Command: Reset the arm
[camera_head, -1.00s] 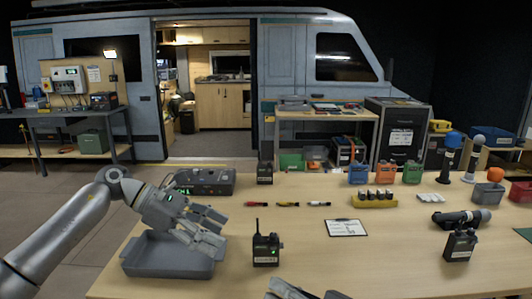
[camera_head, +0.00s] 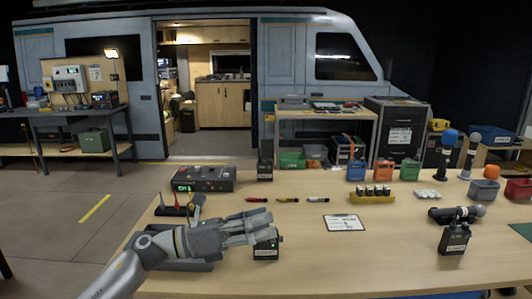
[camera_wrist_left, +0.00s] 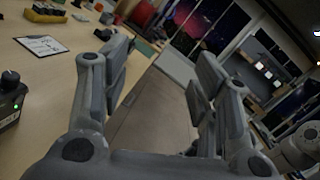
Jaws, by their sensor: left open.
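My left arm comes in from the left in the head view, low over the front left of the table. A grey tray (camera_head: 190,266) lies mostly hidden under my left forearm. My right gripper is not seen.
A control box (camera_head: 203,180) with a green display stands behind my arm. A clipboard (camera_head: 344,223), coloured markers (camera_head: 288,200) and a yellow battery holder (camera_head: 372,199) lie further right. Another walkie-talkie (camera_head: 454,238) stands front right. The front middle of the table is clear.

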